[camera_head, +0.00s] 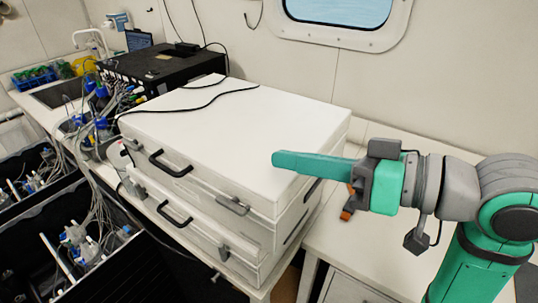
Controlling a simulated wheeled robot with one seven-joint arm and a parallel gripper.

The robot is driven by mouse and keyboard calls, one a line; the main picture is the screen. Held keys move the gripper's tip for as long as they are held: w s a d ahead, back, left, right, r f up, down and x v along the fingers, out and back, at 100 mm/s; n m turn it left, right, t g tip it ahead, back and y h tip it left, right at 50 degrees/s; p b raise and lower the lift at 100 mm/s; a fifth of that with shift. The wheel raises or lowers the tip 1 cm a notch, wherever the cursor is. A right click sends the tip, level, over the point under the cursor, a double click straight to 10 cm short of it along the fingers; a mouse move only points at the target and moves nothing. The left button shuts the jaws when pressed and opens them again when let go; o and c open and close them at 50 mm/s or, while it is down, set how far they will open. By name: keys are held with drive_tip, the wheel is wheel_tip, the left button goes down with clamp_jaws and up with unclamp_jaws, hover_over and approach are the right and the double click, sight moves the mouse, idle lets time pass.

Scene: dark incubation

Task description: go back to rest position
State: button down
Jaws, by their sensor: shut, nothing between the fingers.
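My gripper (282,161) is at the right of the view, at the end of my green and grey arm. Its long green fingers point left and lie together, with nothing visible between them. In the picture the fingertips overlap the right part of the white case's lid (235,119). I cannot tell exactly how high they are above it.
White cases with dark handles are stacked on the bench (383,226). A black device (160,66) with cables stands behind them, near a sink (62,92). Black bins (112,277) with tubing are at lower left. A window (340,12) is in the back wall.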

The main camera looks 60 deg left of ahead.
drive_tip(key=shift+v, duration=0.8)
